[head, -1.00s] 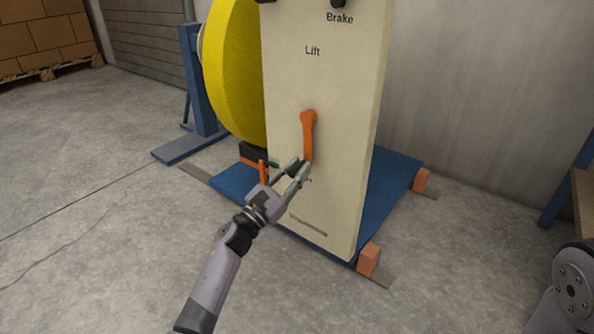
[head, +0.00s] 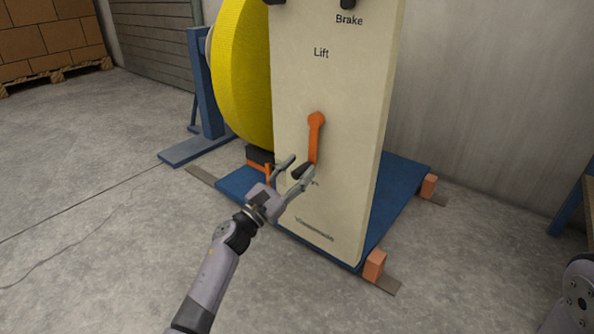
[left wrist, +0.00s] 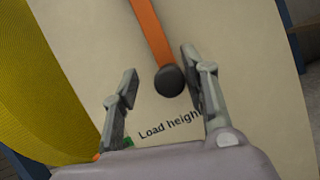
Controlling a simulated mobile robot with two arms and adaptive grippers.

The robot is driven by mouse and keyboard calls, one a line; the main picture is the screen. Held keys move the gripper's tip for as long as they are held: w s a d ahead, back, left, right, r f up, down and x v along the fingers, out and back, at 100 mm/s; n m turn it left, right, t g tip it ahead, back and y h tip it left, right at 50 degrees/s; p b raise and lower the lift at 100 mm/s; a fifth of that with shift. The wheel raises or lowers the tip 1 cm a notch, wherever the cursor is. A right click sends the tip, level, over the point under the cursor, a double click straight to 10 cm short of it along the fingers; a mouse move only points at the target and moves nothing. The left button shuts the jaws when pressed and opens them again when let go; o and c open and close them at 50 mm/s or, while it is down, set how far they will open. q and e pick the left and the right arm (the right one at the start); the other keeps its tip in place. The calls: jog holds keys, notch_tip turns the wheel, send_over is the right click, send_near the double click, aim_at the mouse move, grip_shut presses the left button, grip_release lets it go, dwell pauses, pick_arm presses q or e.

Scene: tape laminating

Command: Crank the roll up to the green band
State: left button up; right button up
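The orange Lift crank (head: 315,140) hangs down on the cream panel (head: 340,90), its dark round knob (head: 302,170) at the lower end. My left gripper (head: 298,170) is open with its fingers on either side of the knob; in the left wrist view the knob (left wrist: 169,81) sits between the spread fingertips, with gaps to both. The yellow roll (head: 240,75) stands behind the panel, left of it. A small green patch (left wrist: 128,142) shows beside the left finger, near the "Load height" label (left wrist: 170,125); most of that scale is hidden. My right gripper is not in view.
A blue base (head: 390,195) with orange blocks (head: 374,265) carries the panel. A blue stand (head: 205,95) is at the left. Brake controls sit at the panel's top. Floor at left and front is clear.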

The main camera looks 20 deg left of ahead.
pick_arm(q)
jog(key=shift+d, duration=0.1)
jog(key=shift+s+f, duration=0.15)
jog(key=shift+s, duration=0.05)
jog(key=v, duration=1.1)
jog(key=shift+s+a, duration=0.25)
jog(key=shift+a, duration=0.05)
